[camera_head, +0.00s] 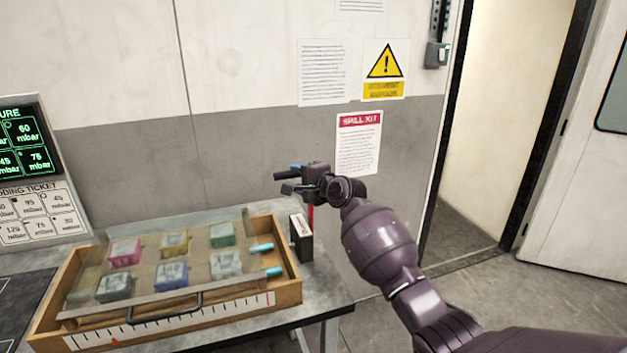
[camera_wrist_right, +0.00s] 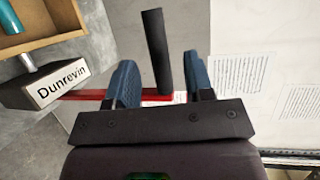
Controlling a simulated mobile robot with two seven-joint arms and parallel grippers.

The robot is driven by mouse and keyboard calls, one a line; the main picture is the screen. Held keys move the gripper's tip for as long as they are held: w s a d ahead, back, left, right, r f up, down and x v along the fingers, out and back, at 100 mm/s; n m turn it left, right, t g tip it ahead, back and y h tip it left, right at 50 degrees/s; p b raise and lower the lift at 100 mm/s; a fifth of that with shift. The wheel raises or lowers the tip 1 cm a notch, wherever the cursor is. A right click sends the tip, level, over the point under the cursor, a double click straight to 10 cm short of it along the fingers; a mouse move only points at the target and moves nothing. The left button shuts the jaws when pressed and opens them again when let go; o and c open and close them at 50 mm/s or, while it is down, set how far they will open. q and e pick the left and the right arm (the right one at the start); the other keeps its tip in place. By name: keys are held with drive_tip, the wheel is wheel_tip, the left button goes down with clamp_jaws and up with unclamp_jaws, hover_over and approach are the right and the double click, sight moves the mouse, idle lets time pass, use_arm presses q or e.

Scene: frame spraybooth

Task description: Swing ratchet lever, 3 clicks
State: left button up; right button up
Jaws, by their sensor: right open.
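The lever's black cylindrical grip (camera_wrist_right: 155,50) shows in the wrist view between the two blue finger pads of my right gripper (camera_wrist_right: 163,75). The fingers are open, with a visible gap on the grip's right side. In the head view the grip (camera_head: 286,175) points left from my right gripper (camera_head: 296,182), above the table's right end. A red bar (camera_wrist_right: 90,95) passes behind the fingers in the wrist view; a short red piece (camera_head: 310,218) shows below the gripper in the head view. My left gripper is out of view.
A wooden tray (camera_head: 190,318) with a clear cover, several coloured blocks and a ruler strip stands on the grey table (camera_head: 325,296). A dark block (camera_head: 301,238) labelled "Dunrevin" stands beside it. A wall with notices is behind; an open doorway (camera_head: 500,120) is at right.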

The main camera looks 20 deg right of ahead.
drive_tip(key=shift+v, duration=2.9)
drive_tip(key=s+d+f+n+g+h, duration=0.1)
drive_tip(key=s+f+n, duration=0.4)
drive_tip(key=s+f, duration=0.5)
drive_tip(key=s+d+f+n+g+h, duration=0.1)
drive_tip(key=s+d+f+n+h, duration=0.2)
drive_tip(key=s+f, duration=0.7)
drive_tip(key=s+d+f+n+h, duration=0.2)
drive_tip(key=s+f+n, duration=0.4)
drive_tip(key=s, duration=1.6)
wheel_tip(320, 180, down, 5)
drive_tip(key=shift+d+r+n+g+h, duration=0.1)
drive_tip(key=shift+d+n+g+h, duration=0.1)
drive_tip(key=shift+n+g+h, duration=0.25)
